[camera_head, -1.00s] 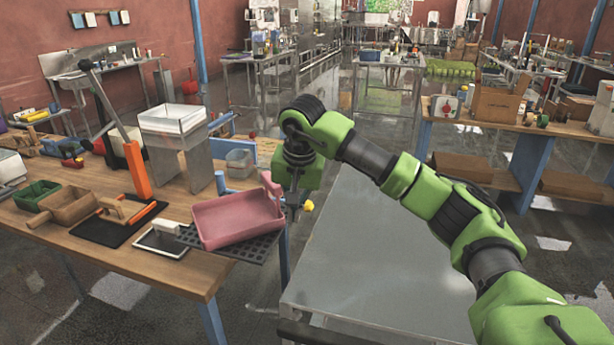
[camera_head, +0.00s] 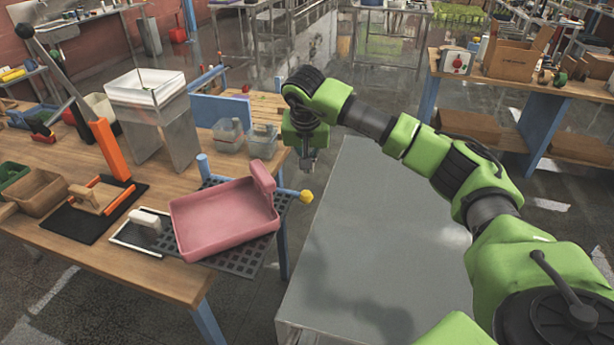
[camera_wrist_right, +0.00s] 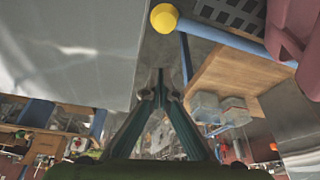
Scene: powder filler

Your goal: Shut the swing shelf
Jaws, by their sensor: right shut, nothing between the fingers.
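The swing shelf is a dark perforated plate (camera_head: 238,262) with a blue bar and a yellow knob (camera_head: 306,196). It sits at the right end of the wooden table, with the knob out past the table edge. A pink tray (camera_head: 222,218) with a raised handle rests on it. My right gripper (camera_head: 308,168) points down just beyond the knob in the head view, apart from it. In the wrist view the gripper (camera_wrist_right: 160,88) is shut and empty, with the yellow knob (camera_wrist_right: 164,18) and blue bar (camera_wrist_right: 230,38) above its fingertips. My left gripper is out of view.
A metal-topped surface (camera_head: 375,240) lies to the right of the shelf. Clear containers (camera_head: 262,140) and a metal stand with a white bin (camera_head: 147,88) are behind the pink tray. A lever press with an orange post (camera_head: 108,148) is further left.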

